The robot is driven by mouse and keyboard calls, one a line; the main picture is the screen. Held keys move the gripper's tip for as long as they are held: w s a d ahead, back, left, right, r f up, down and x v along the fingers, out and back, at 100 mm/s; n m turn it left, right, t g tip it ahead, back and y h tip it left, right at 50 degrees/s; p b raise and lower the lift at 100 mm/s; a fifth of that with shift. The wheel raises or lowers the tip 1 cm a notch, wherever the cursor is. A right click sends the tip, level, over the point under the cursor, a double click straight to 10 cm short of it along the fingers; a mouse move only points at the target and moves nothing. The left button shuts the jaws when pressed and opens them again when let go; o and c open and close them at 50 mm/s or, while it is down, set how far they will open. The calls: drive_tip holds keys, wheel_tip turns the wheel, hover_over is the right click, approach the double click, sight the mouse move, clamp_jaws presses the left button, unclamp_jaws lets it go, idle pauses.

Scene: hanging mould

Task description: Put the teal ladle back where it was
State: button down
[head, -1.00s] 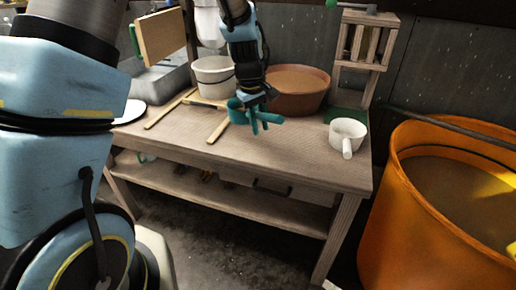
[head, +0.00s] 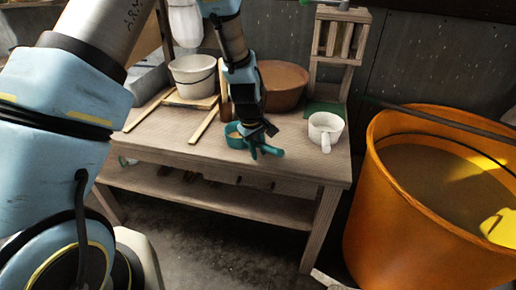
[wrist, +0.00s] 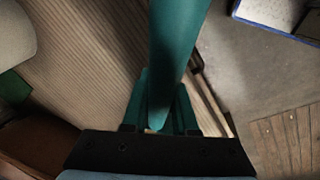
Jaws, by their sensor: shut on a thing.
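The teal ladle shows in the head view as a round teal cup (head: 234,136) with a tan inside, just left of my gripper (head: 266,149). My gripper is shut on the ladle over the front part of the wooden table (head: 178,132). In the wrist view the ladle's broad teal handle (wrist: 178,45) runs from the top edge down to between my gripper's teal fingers (wrist: 158,118). The fingers and ladle have nearly the same colour, so their border is hard to see. I cannot tell whether the ladle touches the tabletop.
A white dipper (head: 326,128) stands right of my gripper. A brown basin (head: 284,84), a white bucket (head: 194,76) and a wooden rack (head: 338,45) stand behind. Wooden sticks (head: 206,122) lie to the left. A large orange tub (head: 415,225) stands to the right.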

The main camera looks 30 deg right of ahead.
drive_tip(key=shift+f, duration=0.15)
drive_tip(key=c, duration=0.7)
unclamp_jaws()
wheel_tip(320, 180, up, 12)
drive_tip(key=a+b, duration=0.2)
drive_tip(key=shift+s, duration=0.3)
